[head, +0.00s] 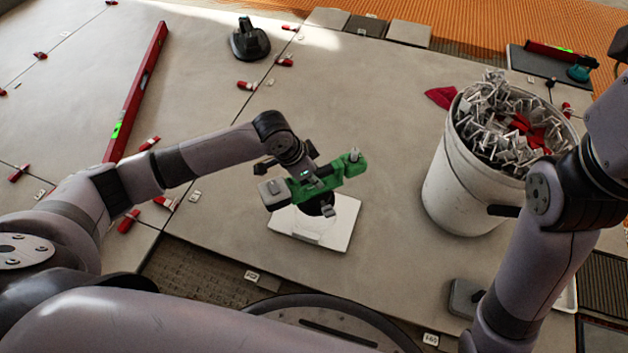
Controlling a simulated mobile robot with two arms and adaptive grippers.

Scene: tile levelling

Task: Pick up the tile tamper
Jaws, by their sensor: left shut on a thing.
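The tile tamper (349,166) is a green-bodied tool with a grey block at its left end, a pale knob at its right end and a dark underside. It is over a white rectangular pad (338,233) on the tiled floor. My left gripper (312,183) is at the middle of the tamper from above, shut on it, with its fingers partly hidden. I cannot tell whether the tamper touches the pad. My right arm comes up along the right side, and its gripper is out of the frame.
A white bucket (460,180) full of clips and wedges stands to the right. A red level (137,92) lies at the left. A black handled tool (248,42) sits at the back. Red wedges dot the tile joints. The tile between the pad and the back is clear.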

